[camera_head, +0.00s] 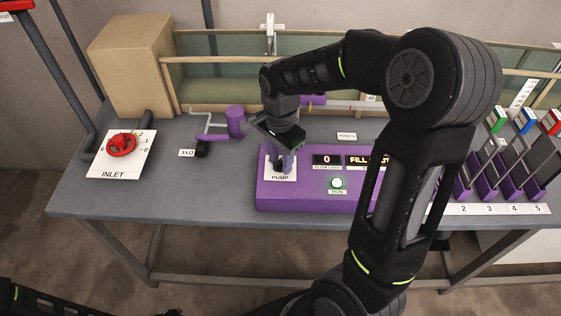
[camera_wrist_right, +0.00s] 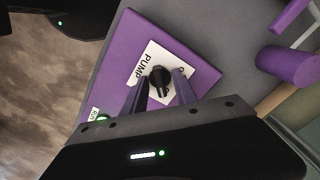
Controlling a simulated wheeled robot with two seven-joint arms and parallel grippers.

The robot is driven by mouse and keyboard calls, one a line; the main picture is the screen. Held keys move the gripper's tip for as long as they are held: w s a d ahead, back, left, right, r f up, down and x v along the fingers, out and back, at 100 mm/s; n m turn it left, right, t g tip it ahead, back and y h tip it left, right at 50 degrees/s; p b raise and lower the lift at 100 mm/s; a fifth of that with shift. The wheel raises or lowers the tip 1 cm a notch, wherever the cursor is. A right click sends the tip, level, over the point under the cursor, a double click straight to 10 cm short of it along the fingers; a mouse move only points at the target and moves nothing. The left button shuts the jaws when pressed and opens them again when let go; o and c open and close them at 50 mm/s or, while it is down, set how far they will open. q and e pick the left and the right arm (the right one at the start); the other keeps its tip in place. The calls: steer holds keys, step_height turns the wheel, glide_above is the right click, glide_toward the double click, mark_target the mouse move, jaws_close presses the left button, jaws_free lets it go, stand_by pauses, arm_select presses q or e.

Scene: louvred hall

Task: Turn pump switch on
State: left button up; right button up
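The pump switch is a black rotary knob (camera_wrist_right: 160,77) on a white plate marked PUMP (camera_head: 281,177), on the left end of a purple console (camera_head: 310,200). In the head view the knob is mostly hidden by my right gripper (camera_head: 281,158), which points down over the plate. In the right wrist view the purple fingers of that gripper (camera_wrist_right: 162,88) are apart, one on each side of the knob. I cannot tell whether they touch it. Only a piece of my left arm shows at the lower left of the head view; its gripper is out of view.
The console also carries a green RUN button (camera_head: 338,183) and a display (camera_head: 327,160) reading 0. A red INLET valve (camera_head: 121,145) is at the left. Coloured slots (camera_head: 490,185) are at the right, and a glass-sided tank (camera_head: 220,75) is behind.

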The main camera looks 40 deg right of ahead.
mark_target(280, 160)
step_height(280, 160, up, 7)
steer(key=p, duration=0.5)
stand_by(0.5)
step_height(280, 160, up, 8)
steer(key=shift+f+b, duration=0.1)
steer(key=shift+b, duration=0.25)
steer(key=shift+o, duration=0.2)
steer(key=shift+f, duration=0.1)
stand_by(1.3)
